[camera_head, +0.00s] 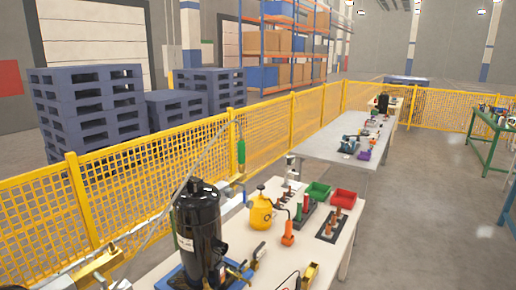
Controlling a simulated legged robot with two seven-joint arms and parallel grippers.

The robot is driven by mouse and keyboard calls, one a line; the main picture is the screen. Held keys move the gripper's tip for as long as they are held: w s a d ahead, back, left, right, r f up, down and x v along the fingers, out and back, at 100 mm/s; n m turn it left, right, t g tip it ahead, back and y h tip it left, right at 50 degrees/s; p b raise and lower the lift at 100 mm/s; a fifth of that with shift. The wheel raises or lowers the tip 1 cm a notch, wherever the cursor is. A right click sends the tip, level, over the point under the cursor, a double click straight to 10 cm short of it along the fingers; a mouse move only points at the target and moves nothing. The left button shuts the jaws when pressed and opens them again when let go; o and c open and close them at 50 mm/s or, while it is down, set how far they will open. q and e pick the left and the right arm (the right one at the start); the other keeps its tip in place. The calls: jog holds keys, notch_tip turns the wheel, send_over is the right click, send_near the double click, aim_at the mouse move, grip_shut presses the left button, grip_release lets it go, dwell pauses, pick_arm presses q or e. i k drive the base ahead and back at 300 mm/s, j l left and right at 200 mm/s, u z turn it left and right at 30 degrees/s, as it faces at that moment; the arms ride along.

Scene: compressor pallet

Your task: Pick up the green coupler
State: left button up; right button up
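A green coupler (240,172) hangs upright at the end of a pale clear hose (212,147), in front of the yellow fence. The hose arches up from behind a black compressor (199,232), which stands on a blue pallet (172,280) on the near table. Grey pipework shows just below the coupler, and I cannot tell whether they touch. I cannot make out either of my grippers in this view.
The near table (343,247) also holds a yellow canister (260,212), an orange tool (288,232), a green bin (317,191) and a red bin (343,198). A yellow mesh fence (135,185) runs behind. A grey table (325,145) stands farther back.

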aim_at(241, 144)
jog(key=i+l, duration=0.5)
jog(key=i+l+u, duration=0.1)
jog(key=i+l, duration=0.9)
jog(key=l, duration=0.2)
jog(key=i+l+u, duration=0.1)
jog(key=i+l, duration=0.4)
jog(key=l, duration=0.1)
